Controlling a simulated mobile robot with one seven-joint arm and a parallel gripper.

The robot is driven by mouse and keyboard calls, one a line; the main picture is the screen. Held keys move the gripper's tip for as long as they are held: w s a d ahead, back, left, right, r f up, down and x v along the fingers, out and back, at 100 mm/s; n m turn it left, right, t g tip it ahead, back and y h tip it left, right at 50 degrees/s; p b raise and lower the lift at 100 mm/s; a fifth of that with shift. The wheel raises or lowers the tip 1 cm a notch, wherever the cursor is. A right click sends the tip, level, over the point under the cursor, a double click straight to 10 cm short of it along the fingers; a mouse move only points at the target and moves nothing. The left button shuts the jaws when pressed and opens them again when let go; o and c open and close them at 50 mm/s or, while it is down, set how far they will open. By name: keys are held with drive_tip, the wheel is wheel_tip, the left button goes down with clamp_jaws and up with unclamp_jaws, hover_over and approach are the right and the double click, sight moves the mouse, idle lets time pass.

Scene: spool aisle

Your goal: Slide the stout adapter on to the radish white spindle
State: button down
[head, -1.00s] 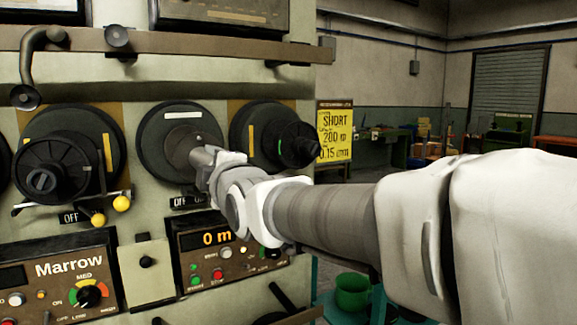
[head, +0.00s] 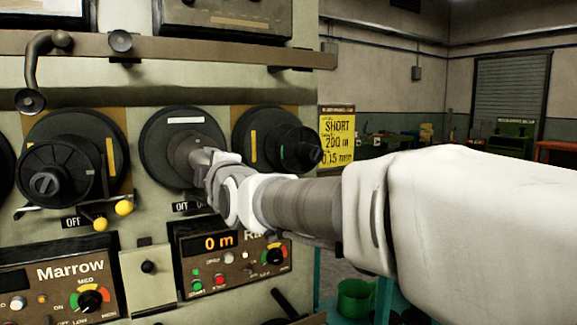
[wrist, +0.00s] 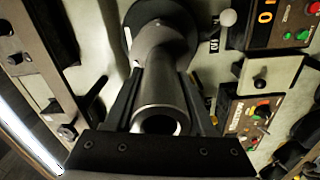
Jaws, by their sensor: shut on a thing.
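The adapter (wrist: 158,82) is a stout grey hollow tube. In the wrist view my gripper (wrist: 163,95) is shut on it, with one dark finger on each side. Its open end faces the camera, and its far end points at a dark round flange with a white bar (head: 186,120). That flange sits above the panel reading "0 m" and "Ra", so it appears to be the radish white spindle. The spindle's shaft is hidden by the adapter and my arm. I cannot tell whether the adapter is around the shaft or only in front of it.
A yellow-marked flange with a dark knob (head: 301,148) stands close on the right. Another yellow-marked flange with a black spool (head: 56,172) is on the left, with yellow ball levers (head: 124,208) below. A rail (head: 200,48) crosses above.

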sight(199, 157)
drive_tip(key=shift+p+x, duration=2.55)
drive_tip(key=shift+x, duration=1.65)
drive_tip(key=shift+a+r, duration=0.1)
drive_tip(key=shift+c, duration=0.8)
unclamp_jaws()
drive_tip(key=shift+r, duration=0.1)
drive_tip(key=v, duration=1.7)
drive_tip(key=s+d+f+m+g+h, duration=0.25)
drive_tip(key=d+f+m, duration=0.25)
drive_tip(key=d, duration=0.3)
drive_tip(key=s+d+f+m+g+h, duration=0.1)
drive_tip(key=s+d+f+m+h, duration=0.1)
drive_tip(key=d+f+m+h, duration=0.45)
drive_tip(key=s+d+f+m+g, duration=0.3)
drive_tip(key=s+d+f+m, duration=0.15)
drive_tip(key=s+d, duration=0.3)
drive_tip(key=s+d+f+m+g, duration=0.35)
drive_tip(key=s+d+m, duration=0.25)
drive_tip(key=s, duration=0.2)
wheel_tip(199, 157, up, 14)
drive_tip(key=p, duration=1.4)
drive_tip(key=shift+s, duration=0.2)
